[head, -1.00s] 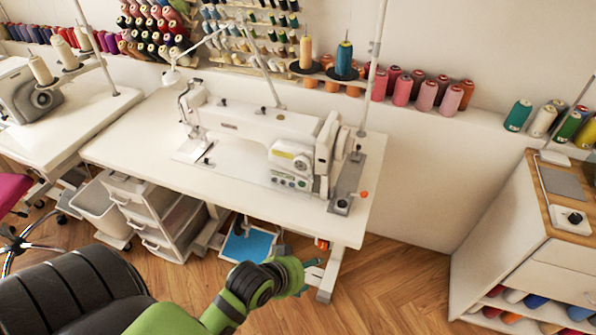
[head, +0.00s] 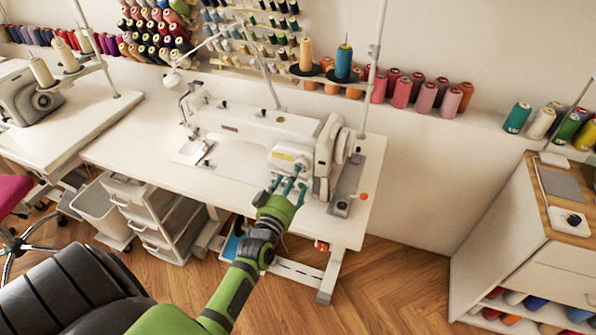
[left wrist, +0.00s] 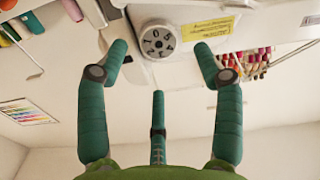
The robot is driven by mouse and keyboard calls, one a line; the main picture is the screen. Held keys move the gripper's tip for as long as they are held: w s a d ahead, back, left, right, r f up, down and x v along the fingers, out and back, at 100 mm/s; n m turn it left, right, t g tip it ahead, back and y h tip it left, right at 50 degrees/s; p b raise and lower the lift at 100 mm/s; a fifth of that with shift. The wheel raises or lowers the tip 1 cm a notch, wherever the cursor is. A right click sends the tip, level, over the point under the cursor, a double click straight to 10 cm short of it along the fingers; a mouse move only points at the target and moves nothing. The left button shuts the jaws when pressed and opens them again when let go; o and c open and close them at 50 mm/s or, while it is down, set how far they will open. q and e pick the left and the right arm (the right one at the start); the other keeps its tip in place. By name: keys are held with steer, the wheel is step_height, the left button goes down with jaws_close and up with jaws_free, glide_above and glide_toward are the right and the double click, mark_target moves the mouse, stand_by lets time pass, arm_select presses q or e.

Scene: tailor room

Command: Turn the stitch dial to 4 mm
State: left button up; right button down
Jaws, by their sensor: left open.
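The white sewing machine (head: 262,125) stands on its white table. Which number sits at the mark cannot be told. In the head view the dial is hidden behind my left gripper (head: 285,187), which is raised in front of the machine's right-hand body. In the left wrist view the green fingers of my left gripper (left wrist: 159,65) are spread apart and empty. They point toward the dial and appear apart from it. My right gripper is not in view.
The white sewing table (head: 140,150) has clear room left of the machine. A thread stand pole (head: 374,70) rises behind the machine. A white drawer unit (head: 155,215) stands under the table. A wooden-topped cabinet (head: 548,200) is at the right.

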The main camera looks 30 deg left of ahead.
mark_target(302, 166)
arm_select(q)
steer(key=x, duration=0.4)
steer(key=shift+w, duration=0.2)
steer(key=c, duration=1.1)
steer(key=shift+c, duration=0.2)
steer(key=shift+m+p, duration=1)
steer(key=shift+m, duration=4.9)
steer(key=shift+r, duration=0.1)
